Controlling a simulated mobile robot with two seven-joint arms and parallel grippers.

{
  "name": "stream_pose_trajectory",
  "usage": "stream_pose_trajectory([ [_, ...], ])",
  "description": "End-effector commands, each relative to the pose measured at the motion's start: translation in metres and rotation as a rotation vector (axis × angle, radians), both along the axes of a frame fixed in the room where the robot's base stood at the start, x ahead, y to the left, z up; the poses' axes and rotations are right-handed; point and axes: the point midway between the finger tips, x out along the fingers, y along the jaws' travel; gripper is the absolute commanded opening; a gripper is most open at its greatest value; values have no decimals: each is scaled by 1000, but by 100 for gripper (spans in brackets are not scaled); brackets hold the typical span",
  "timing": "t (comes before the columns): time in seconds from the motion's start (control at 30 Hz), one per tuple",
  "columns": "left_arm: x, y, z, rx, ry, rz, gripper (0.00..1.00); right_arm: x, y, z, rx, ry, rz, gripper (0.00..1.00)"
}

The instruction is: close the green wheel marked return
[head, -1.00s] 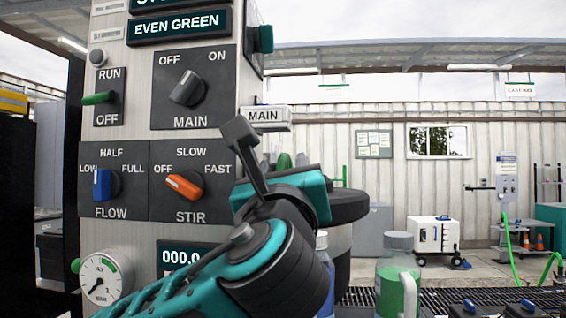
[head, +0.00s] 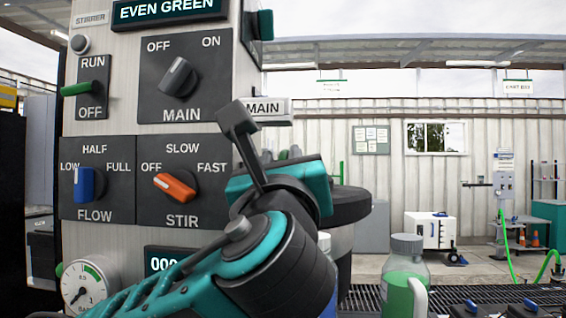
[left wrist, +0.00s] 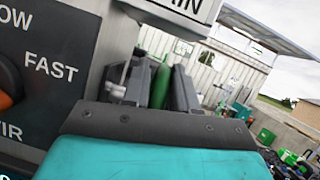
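I cannot make out a wheel marked return in either view. My left gripper (head: 282,156) is in front of the panel's right edge, just below the MAIN tag (head: 264,108). In the left wrist view its fingers (left wrist: 160,88) stand apart. A narrow green piece (left wrist: 162,82) shows between or behind them. I cannot tell whether they touch it, or whether it is part of a wheel. A teal-green knob (head: 263,24) sticks out from the panel's right side, higher up; no marking on it shows. My left arm hides what lies behind the gripper. My right gripper is not in view.
The panel (head: 150,128) carries the MAIN switch (head: 178,77), blue FLOW knob (head: 86,184), orange STIR knob (head: 175,186) and a gauge (head: 84,288). A dark-lidded drum (head: 350,204) stands close right of my gripper. A bottle of green liquid (head: 405,285) is lower right.

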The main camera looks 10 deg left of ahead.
Motion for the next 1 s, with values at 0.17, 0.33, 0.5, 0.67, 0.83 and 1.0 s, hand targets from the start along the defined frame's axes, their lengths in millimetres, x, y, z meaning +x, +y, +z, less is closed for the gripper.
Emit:
stream_pose_trajectory([
  [0.17, -1, -3, 0, 3, -1, -9, 0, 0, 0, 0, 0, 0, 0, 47],
  [0.33, 0, -3, 2, -1, 23, -10, 0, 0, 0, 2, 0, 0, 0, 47],
  [0.5, 5, -4, 6, -1, 159, -12, 0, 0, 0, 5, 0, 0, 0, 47],
  [0.67, 12, -4, 8, -1, 318, -11, 0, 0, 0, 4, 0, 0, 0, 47],
  [0.83, 18, -4, 9, 1, 446, -12, 0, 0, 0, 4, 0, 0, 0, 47],
  [1.0, 19, -4, 8, 2, 495, -14, 0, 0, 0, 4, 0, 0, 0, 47],
])
